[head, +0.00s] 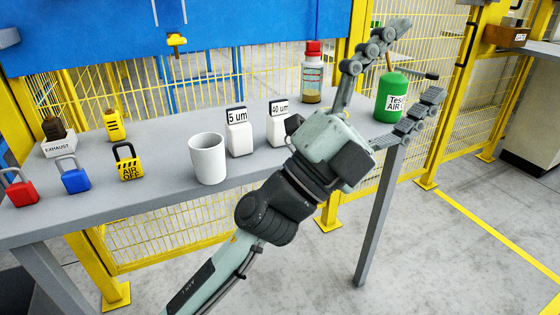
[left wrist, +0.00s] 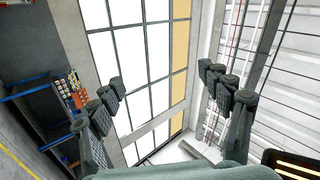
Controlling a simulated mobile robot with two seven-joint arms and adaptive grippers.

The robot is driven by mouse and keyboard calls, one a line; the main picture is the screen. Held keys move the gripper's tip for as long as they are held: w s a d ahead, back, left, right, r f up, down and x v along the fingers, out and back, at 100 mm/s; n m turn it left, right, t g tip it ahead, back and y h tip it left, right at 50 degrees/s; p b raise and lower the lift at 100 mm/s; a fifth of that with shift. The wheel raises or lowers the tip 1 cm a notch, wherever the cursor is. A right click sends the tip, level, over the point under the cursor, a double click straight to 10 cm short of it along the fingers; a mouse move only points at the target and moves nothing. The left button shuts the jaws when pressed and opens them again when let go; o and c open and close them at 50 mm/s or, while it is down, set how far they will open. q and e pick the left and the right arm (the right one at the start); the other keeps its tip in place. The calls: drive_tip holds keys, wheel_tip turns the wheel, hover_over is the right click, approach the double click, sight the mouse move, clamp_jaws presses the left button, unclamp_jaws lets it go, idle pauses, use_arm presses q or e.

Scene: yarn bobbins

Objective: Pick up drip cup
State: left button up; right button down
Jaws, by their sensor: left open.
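A plain white cup (head: 208,160), the only cup in view, stands upright on the grey table near its front edge. My left gripper (head: 424,60) is open and empty, with its fingers spread wide and pointing to the upper right, away from the cup. My left forearm and wrist pass in front of the table, to the right of the cup and apart from it in the picture. In the left wrist view the open fingers (left wrist: 160,88) frame only distant windows and wall; the cup is not in that view. My right gripper is not in view.
Two white containers marked 5 um (head: 239,134) and 40 um (head: 276,126) stand right of the cup. A red-capped bottle (head: 312,76) and a green canister (head: 391,98) are farther right. Padlocks, including a yellow one (head: 130,168), lie left. Yellow mesh fencing (head: 452,110) stands behind.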

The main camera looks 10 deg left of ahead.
use_arm(q)
drive_tip(key=w+a+f+n+t+y, duration=0.4)
drive_tip(key=a+n+t+y, duration=0.5)
drive_tip(key=n, duration=0.3)
drive_tip(key=n+g+y+b, duration=0.1)
drive_tip(key=n+g+y, duration=0.4)
drive_tip(key=n+y, duration=1.15)
approach(206, 164)
drive_tip(key=shift+n, duration=0.45)
drive_tip(key=w, duration=0.5)
drive_tip(key=shift+w+a+r, duration=0.2)
drive_tip(key=shift+a, duration=0.15)
drive_tip(key=shift+w+a+f+g, duration=0.15)
drive_tip(key=shift+a+g, duration=0.1)
drive_tip(key=shift+g, duration=0.05)
drive_tip(key=w, duration=0.3)
drive_tip(key=w+a+p, duration=0.1)
drive_tip(key=w, duration=0.3)
drive_tip(key=shift+a, duration=0.2)
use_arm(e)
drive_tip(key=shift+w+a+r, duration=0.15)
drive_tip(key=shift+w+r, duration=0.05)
use_arm(q)
drive_tip(key=c, duration=1.3)
